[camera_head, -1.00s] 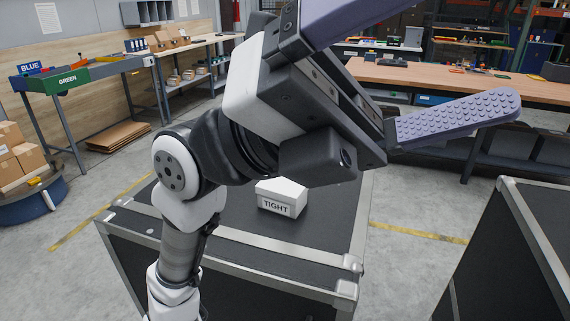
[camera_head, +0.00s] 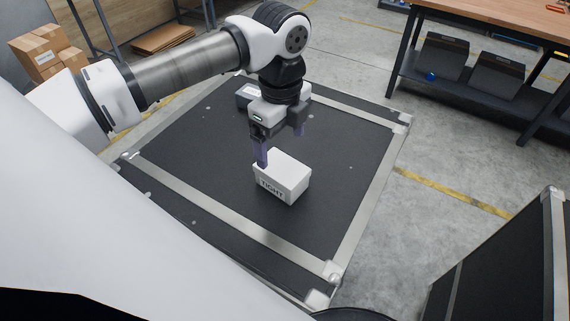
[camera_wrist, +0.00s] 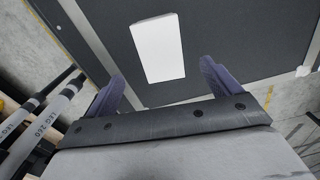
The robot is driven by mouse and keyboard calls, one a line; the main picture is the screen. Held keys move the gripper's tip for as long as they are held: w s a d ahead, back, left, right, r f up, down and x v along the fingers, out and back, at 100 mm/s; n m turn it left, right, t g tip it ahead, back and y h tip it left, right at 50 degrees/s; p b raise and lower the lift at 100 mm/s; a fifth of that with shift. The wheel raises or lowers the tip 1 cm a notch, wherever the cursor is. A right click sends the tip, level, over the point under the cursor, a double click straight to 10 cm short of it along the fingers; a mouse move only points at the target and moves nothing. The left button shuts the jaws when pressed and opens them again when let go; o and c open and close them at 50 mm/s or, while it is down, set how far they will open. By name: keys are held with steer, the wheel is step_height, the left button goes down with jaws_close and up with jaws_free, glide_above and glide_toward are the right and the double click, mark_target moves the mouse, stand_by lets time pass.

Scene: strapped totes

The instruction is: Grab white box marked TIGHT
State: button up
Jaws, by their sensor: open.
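The white box marked TIGHT (camera_head: 284,178) sits on the black top of a metal-edged case (camera_head: 200,187), its label on the near side. In the wrist view the white box (camera_wrist: 157,48) lies ahead of and between my fingers, apart from both. My gripper (camera_head: 281,148) points down at the far side of the box, with one purple finger close to its far left corner. Whether that finger touches the box I cannot tell. In the wrist view my gripper (camera_wrist: 158,82) is open, with nothing between its two purple fingers.
A second dark case (camera_head: 500,265) stands at the right. A workbench (camera_head: 490,75) with dark bins below is at the back right. Cardboard boxes (camera_head: 45,55) are at the back left. The case top around the white box is clear.

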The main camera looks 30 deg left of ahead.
mark_target(284, 168)
step_height(284, 168, down, 6)
steer(key=shift+d+r+b, duration=0.1)
steer(key=shift+r+b, duration=0.1)
steer(key=shift+b, duration=0.8)
steer(key=shift+d+f+b, duration=0.2)
steer(key=shift+f+b, duration=0.35)
steer(key=shift+f, duration=2.15)
steer(key=shift+r, duration=0.1)
steer(key=c, duration=1.3)
